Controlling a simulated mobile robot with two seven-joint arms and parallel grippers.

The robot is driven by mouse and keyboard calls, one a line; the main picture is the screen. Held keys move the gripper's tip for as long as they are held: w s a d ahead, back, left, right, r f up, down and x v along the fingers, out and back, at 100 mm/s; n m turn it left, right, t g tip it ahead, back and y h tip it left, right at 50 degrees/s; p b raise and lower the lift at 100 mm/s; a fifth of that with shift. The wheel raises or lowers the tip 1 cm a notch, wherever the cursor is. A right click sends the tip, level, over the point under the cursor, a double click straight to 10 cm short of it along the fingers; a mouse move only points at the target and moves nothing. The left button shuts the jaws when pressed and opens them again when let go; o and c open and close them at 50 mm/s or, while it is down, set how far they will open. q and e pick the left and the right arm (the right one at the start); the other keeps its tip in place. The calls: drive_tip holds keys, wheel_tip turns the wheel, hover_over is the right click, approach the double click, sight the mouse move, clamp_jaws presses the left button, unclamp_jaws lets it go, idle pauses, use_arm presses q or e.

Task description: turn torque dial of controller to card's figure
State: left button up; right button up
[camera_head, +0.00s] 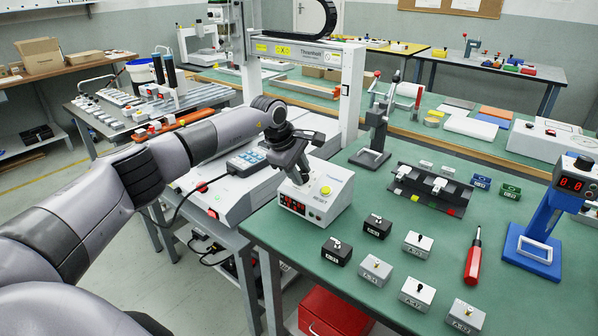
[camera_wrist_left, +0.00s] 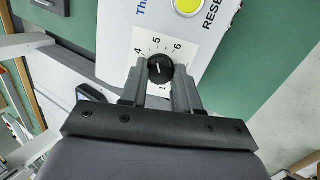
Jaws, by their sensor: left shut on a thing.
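The controller (camera_head: 318,202) is a white box at the left edge of the green bench, with a yellow button, the word RESET and red digits on its front. Its torque dial (camera_wrist_left: 160,69) is a black ridged knob with a white mark, on a white numbered scale (camera_wrist_left: 150,45); 4, 5 and 6 can be read. My left gripper (camera_wrist_left: 161,82) has a finger on each side of the dial and is shut on it. In the head view, my left gripper (camera_head: 299,176) points down and hides the dial. I cannot make out the card or its figure. My right gripper is out of view.
Several small grey and black blocks (camera_head: 376,269) and a red screwdriver (camera_head: 472,257) lie to the right of the controller. A blue stand (camera_head: 532,247) with a red display is at the far right. A gantry post (camera_head: 351,95) rises behind.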

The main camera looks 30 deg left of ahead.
use_arm(q)
drive_tip(key=shift+m, duration=0.6)
drive_tip(key=o, duration=1.1)
drive_tip(key=shift+c, duration=0.2)
drive_tip(key=v, duration=0.7)
drive_tip(key=shift+r, duration=0.1)
